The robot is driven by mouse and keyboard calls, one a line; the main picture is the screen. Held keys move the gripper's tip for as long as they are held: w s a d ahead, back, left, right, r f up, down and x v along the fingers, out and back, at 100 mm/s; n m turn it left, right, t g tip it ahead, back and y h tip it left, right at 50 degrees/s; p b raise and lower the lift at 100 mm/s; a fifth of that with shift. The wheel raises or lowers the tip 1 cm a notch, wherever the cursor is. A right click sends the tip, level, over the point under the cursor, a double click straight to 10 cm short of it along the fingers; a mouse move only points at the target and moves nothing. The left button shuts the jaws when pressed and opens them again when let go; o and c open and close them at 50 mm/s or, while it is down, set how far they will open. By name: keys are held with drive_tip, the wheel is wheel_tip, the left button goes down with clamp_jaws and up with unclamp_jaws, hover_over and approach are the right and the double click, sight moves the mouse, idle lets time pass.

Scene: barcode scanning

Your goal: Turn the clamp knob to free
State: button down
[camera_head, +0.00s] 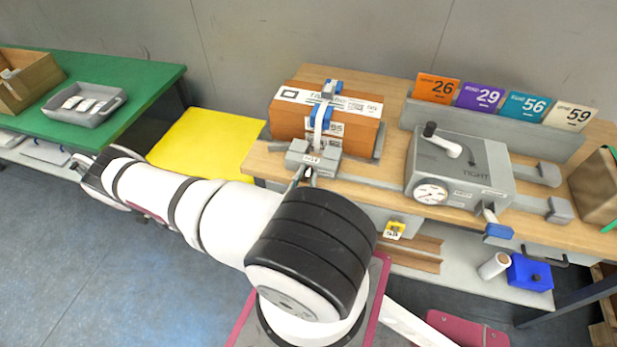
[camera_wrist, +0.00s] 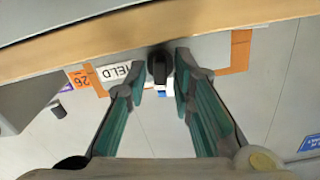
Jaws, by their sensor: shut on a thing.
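In the wrist view a black knob (camera_wrist: 159,66) stands out from the grey front below a wooden edge. My gripper (camera_wrist: 163,82) has its two green-sided fingers closed around it, with the tips at its left and right sides. A white label (camera_wrist: 118,72) beside the knob ends in "ELD"; its first letter is hard to read.
A grey box marked TIGHT (camera_head: 462,180), with a black-handled crank and a dial, stands on the wooden bench. A strapped brown parcel (camera_head: 290,110) is left of it. Number cards (camera_head: 480,96) stand behind. A green table (camera_head: 135,75) and yellow panel (camera_head: 205,145) lie left.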

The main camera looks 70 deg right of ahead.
drive_tip(key=shift+w+n, duration=0.1)
drive_tip(key=shift+n, duration=1.1)
drive_tip(key=c, duration=1.7)
unclamp_jaws()
drive_tip(key=shift+a, duration=0.1)
drive_tip(key=a, duration=0.8)
drive_tip(key=s+a, duration=0.1)
drive_tip(key=a, duration=0.3)
